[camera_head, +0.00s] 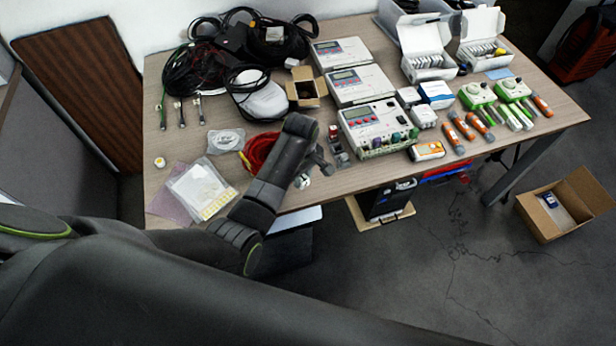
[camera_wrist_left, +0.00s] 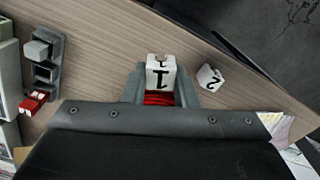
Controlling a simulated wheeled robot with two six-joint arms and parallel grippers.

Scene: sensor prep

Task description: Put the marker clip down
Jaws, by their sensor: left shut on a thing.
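My left gripper (camera_wrist_left: 160,88) is shut on a white marker clip (camera_wrist_left: 160,72) marked "1", with a red part between the fingers. In the head view the left gripper (camera_head: 319,160) is over the table's front edge area, and the held clip is hard to make out there. A second white clip (camera_wrist_left: 210,77) marked "2" lies tilted on the wood beside the gripper, apart from it. It also shows in the head view (camera_head: 302,181). My right gripper is not in view.
A grey holder (camera_wrist_left: 45,70) with a red-and-white piece (camera_wrist_left: 33,103) stands left of the gripper in the wrist view. A white instrument (camera_head: 372,117) is right of the gripper. A red cable coil (camera_head: 258,150) and clear bag (camera_head: 199,187) lie left. The table edge is close.

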